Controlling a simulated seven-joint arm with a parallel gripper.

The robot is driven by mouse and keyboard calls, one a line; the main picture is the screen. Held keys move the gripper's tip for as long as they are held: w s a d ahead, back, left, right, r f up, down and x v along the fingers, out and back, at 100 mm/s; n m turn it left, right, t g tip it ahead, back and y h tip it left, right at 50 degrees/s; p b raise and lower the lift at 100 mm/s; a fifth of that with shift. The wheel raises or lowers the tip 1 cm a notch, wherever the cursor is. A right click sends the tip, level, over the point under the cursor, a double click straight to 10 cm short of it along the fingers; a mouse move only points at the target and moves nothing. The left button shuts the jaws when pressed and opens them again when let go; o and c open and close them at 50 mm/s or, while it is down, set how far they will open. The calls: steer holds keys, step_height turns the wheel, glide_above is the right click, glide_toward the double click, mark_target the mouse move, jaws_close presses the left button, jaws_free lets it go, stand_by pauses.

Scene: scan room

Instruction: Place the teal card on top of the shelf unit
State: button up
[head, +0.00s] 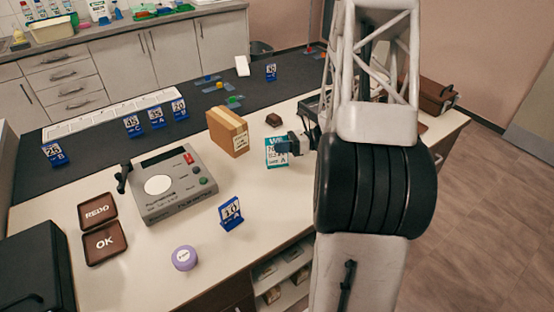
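The teal card (277,159), teal and white with print on its face, is on or just above the table, right of the cardboard box. My gripper (285,147) is at the card's upper right, with a finger overlapping its face. My arm hides much of the gripper, so whether it is closed on the card cannot be told. Open shelves (286,276) holding small items show below the table's front edge, partly hidden by my arm. I cannot tell whether these are the shelf unit.
A cardboard box (228,131) and a small brown block (273,119) stand near the card. A grey device (171,186), a blue number stand (231,213) and a purple round tin (184,258) are further left.

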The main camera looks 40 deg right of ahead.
steer(key=shift+w+a, duration=0.1)
steer(key=shift+a, duration=0.05)
stand_by(0.4)
jaws_close()
